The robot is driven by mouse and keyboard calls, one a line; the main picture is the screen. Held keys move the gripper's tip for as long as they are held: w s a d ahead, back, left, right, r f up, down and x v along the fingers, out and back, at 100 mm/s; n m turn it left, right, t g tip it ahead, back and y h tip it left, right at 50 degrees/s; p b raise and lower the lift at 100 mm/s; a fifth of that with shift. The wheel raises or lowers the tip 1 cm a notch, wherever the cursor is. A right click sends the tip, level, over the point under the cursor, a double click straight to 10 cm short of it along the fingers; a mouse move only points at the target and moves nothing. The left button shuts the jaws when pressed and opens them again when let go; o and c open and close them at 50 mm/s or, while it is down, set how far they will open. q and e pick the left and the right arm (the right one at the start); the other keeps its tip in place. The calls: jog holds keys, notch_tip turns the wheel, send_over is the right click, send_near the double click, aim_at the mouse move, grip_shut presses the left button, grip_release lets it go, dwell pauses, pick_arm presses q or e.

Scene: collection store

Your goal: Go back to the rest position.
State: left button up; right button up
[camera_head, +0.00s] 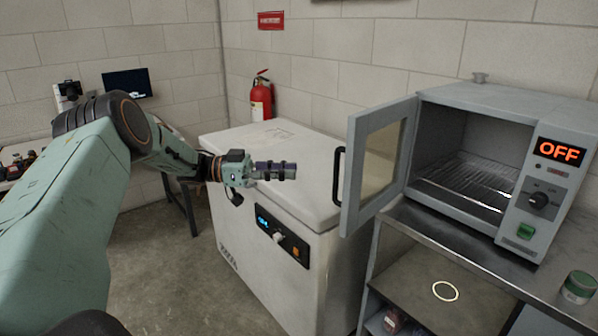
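My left arm comes in from the left, and my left gripper (278,171) is held out in front of the white chest freezer (270,232), apart from the open oven door. The dark fingers are seen from the side, so I cannot tell whether they are open or shut. I see no separate object clearly held in them. My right gripper is not in view.
The grey oven (520,105) reads OFF, and its glass door (376,165) stands open toward the freezer. A green-lidded jar (578,287) stands at the far right. A fire extinguisher (261,97) hangs behind the freezer. Floor (170,270) shows left of the freezer.

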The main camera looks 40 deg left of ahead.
pick_arm(q)
jog(key=shift+s+a+r, duration=0.1)
jog(key=shift+s+a, duration=0.1)
jog(key=shift+s, duration=0.05)
jog(key=shift+w, duration=0.15)
jog(key=w+d+f+n+t+y, duration=0.3)
jog(key=w+f+n+t+y, duration=0.35)
jog(key=f+n+y, duration=0.2)
jog(key=s+d+f+n+g+y+b, duration=0.1)
jog(key=s+d+f+g, duration=0.15)
jog(key=f, duration=0.35)
jog(key=s+d+f+n+g+y+b, duration=0.1)
jog(key=s+d+f+y, duration=0.1)
jog(key=s+d+f, duration=0.3)
jog(key=s+d+f+n+g+y, duration=0.1)
jog(key=s+d+f+n, duration=0.1)
jog(key=f, duration=0.5)
jog(key=s+d+f+g+y+b, duration=0.1)
jog(key=s+f+g, duration=0.3)
jog(key=s, duration=0.8)
jog(key=s+d+f+g+b, duration=0.2)
jog(key=s+d+f+g, duration=0.1)
jog(key=s, duration=0.9)
jog(key=s+d+f+g+y+b, duration=0.1)
jog(key=s+d+f+g, duration=0.3)
jog(key=s, duration=0.8)
jog(key=shift+s+f+g+y+b, duration=0.2)
jog(key=shift+f+g+y+b, duration=0.15)
jog(key=shift+f, duration=0.6)
